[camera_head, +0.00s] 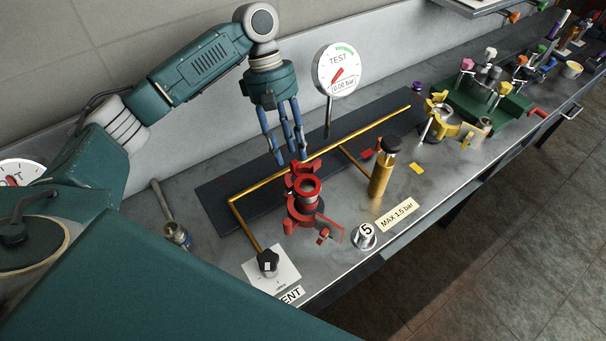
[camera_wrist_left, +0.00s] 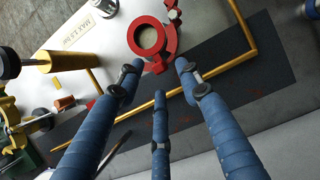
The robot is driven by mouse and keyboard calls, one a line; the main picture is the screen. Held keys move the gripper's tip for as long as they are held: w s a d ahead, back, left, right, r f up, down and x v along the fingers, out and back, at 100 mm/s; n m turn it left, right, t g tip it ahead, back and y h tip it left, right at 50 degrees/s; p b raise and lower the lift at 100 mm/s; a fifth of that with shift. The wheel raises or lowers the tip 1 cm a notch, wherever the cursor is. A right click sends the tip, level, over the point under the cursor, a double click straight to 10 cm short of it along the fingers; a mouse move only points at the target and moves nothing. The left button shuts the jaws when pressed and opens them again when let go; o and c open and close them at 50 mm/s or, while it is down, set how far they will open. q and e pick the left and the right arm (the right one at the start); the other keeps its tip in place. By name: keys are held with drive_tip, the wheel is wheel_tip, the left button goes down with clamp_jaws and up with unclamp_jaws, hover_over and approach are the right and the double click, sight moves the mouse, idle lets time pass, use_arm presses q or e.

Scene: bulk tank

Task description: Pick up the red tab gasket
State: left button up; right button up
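A small flat red piece (camera_head: 367,154), perhaps the red tab gasket, lies by the dark mat's front edge, left of the brass cylinder. It seems to show in the left wrist view (camera_wrist_left: 91,103) too. A red clamp fitting (camera_head: 307,187) with a ring on top stands on the bench; its ring (camera_wrist_left: 150,38) is beyond my fingertips in the left wrist view. My left gripper (camera_head: 291,155) points down just behind and above this fitting. Its three blue fingers (camera_wrist_left: 157,70) are spread with nothing held between them. Whether they touch the fitting is unclear. My right gripper is out of view.
A brass pipe (camera_head: 330,150) runs over the dark mat (camera_head: 218,205). A gauge (camera_head: 338,70) stands behind. A brass cylinder (camera_head: 380,178), a yellow flat piece (camera_head: 417,168) and a weight marked 5 (camera_head: 364,236) are nearby. A yellow clamp (camera_head: 440,125) stands right.

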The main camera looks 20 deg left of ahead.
use_arm(q)
drive_tip(key=shift+x, duration=1.15)
drive_tip(key=c, duration=0.8)
drive_tip(key=shift+r, duration=0.2)
